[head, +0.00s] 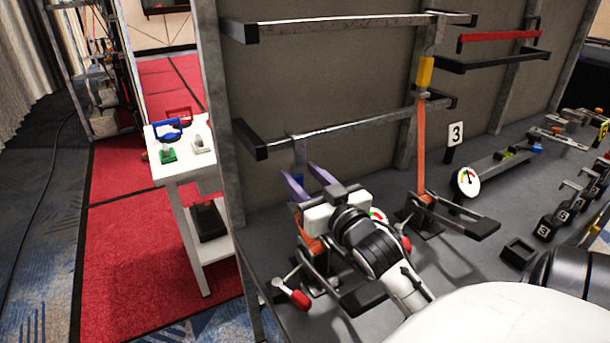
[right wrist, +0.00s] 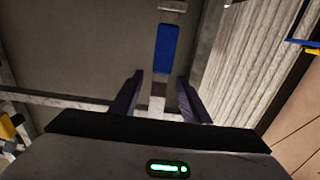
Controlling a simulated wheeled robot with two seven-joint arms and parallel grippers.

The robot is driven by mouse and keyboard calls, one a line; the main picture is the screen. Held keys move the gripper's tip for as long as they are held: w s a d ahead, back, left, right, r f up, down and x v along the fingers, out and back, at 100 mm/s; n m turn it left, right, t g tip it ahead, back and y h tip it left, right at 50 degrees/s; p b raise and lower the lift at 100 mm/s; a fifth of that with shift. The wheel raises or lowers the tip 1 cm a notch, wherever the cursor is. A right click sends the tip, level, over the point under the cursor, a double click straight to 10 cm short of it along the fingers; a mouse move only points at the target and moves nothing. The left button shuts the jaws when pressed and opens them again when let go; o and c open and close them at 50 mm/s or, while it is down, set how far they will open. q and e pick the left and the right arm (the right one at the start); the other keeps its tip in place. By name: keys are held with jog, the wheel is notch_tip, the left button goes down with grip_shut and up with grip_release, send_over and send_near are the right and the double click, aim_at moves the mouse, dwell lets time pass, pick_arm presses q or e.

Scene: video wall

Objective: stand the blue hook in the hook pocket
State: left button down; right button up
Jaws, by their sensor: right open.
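The blue hook (head: 299,155) hangs at the lower left bar; its lower part is hidden behind my gripper. In the right wrist view its blue body (right wrist: 166,50) is upright, with grey parts above and below. My right gripper (head: 305,180) has its two purple fingers open around the hook's line. In the right wrist view the gripper (right wrist: 155,95) has one finger on each side of the grey part below the blue, with gaps on both sides. A small open dark box (head: 519,252) on the bench may be the hook pocket; I cannot tell for sure. My left gripper is not in view.
A yellow hook (head: 425,72) with an orange strap (head: 421,145) stands right of my gripper. Ratchets and a red-handled lever (head: 292,293) crowd the bench below. A white side table (head: 178,172) holds small items. The number 3 sign (head: 455,134) stands farther right.

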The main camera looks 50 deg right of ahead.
jog(key=x, duration=0.7)
jog(key=shift+a+f, duration=0.1)
jog(key=shift+c, duration=0.9)
jog(key=c, duration=0.8)
jog(key=shift+r+p, duration=0.2)
jog(key=shift+p, duration=0.15)
